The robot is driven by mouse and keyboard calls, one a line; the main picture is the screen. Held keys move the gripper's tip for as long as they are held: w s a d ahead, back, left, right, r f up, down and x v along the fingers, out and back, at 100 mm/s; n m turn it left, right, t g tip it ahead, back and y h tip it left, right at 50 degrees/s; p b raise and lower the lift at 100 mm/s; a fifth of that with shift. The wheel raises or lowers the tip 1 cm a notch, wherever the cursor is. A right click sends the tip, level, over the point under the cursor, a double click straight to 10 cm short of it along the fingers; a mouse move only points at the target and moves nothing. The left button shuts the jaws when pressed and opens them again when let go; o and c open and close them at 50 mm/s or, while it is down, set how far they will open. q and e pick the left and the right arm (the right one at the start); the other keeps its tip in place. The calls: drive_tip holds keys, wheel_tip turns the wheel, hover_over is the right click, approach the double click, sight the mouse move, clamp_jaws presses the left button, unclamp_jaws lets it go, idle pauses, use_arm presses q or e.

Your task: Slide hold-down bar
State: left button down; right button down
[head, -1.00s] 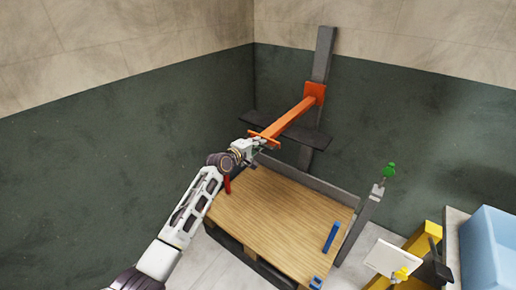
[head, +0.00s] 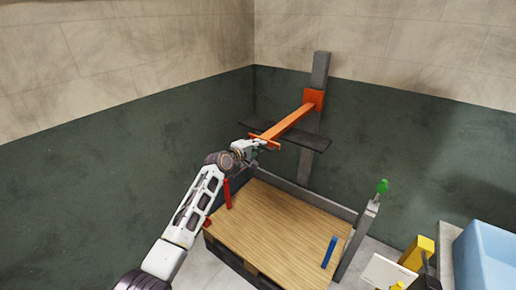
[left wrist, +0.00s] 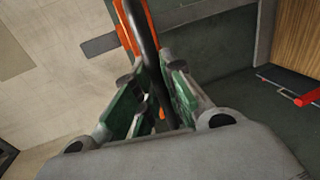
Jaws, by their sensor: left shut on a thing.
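The orange hold-down bar (head: 292,121) reaches from an orange block (head: 313,98) on the grey upright post toward my left arm. A dark flat crosspiece (head: 318,144) lies beneath it. My left gripper (head: 262,146) is at the near end of the bar, above the bed's back left corner. In the left wrist view, the green-padded fingers (left wrist: 160,100) are shut around a dark rod (left wrist: 143,45), with an orange part (left wrist: 126,28) behind it. The fingers partly hide the rod. My right gripper is out of view.
Below is a wooden bed (head: 275,225) with a red piece (head: 227,193) at its left and a blue piece (head: 329,252) at its right. A short post with a green knob (head: 382,186) stands at the right. A blue bin (head: 485,255) is at far right.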

use_arm(q)
drive_tip(key=c, duration=1.6)
unclamp_jaws()
drive_tip(key=shift+r, duration=0.2)
drive_tip(key=shift+o, duration=0.5)
drive_tip(key=shift+f, duration=0.2)
drive_tip(key=v, duration=1.2)
drive_tip(key=shift+m, duration=0.3)
